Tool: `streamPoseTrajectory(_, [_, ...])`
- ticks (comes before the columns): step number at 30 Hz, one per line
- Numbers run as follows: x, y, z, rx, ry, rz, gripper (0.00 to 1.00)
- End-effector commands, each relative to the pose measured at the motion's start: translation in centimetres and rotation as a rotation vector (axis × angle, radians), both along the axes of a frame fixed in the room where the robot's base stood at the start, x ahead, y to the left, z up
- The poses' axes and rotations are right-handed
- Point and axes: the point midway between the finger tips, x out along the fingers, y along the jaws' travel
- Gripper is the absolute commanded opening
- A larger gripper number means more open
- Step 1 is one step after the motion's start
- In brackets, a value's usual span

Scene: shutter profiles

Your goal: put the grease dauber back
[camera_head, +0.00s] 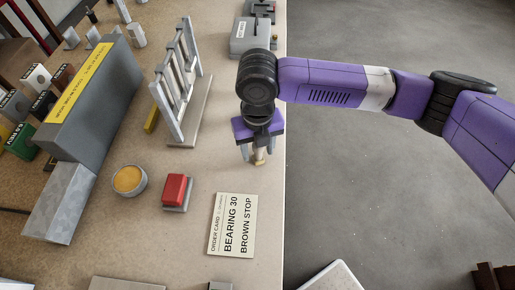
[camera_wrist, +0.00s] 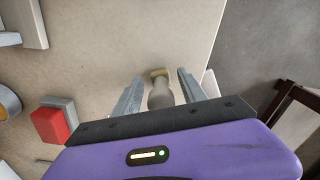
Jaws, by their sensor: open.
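A small dauber-like piece (camera_wrist: 160,95) with a grey-beige grip and a tan end lies between my fingers in the wrist view. In the head view only its pale tip (camera_head: 259,157) shows below the jaws. My gripper (camera_wrist: 160,77) is open, with a finger on each side of the piece and a gap visible beside it. In the head view my gripper (camera_head: 257,156) points down over the bench near its right edge. A round grey tin (camera_head: 129,181) with yellow-orange grease stands left of my gripper.
A red block on a grey base (camera_head: 175,191) and an order card (camera_head: 232,224) lie nearer. A grey slatted rack (camera_head: 178,80) stands up behind left. A grey labelled box (camera_head: 250,37) is behind. The bench (camera_head: 200,165) is clear around my gripper; its right edge is close.

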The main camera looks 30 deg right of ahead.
Motion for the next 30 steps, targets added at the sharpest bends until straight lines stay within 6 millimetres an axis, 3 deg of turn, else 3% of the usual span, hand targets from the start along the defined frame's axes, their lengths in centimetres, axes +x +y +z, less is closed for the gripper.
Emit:
streamPoseTrajectory(16, [0.0, 0.0, 9.9, -0.001, -0.003, 0.001, 0.49])
streamPoseTrajectory(22, [0.0, 0.0, 11.5, 0.0, -0.001, 0.001, 0.49])
streamPoseTrajectory(30, [0.0, 0.1, 11.6, 0.004, -0.002, 0.001, 0.49])
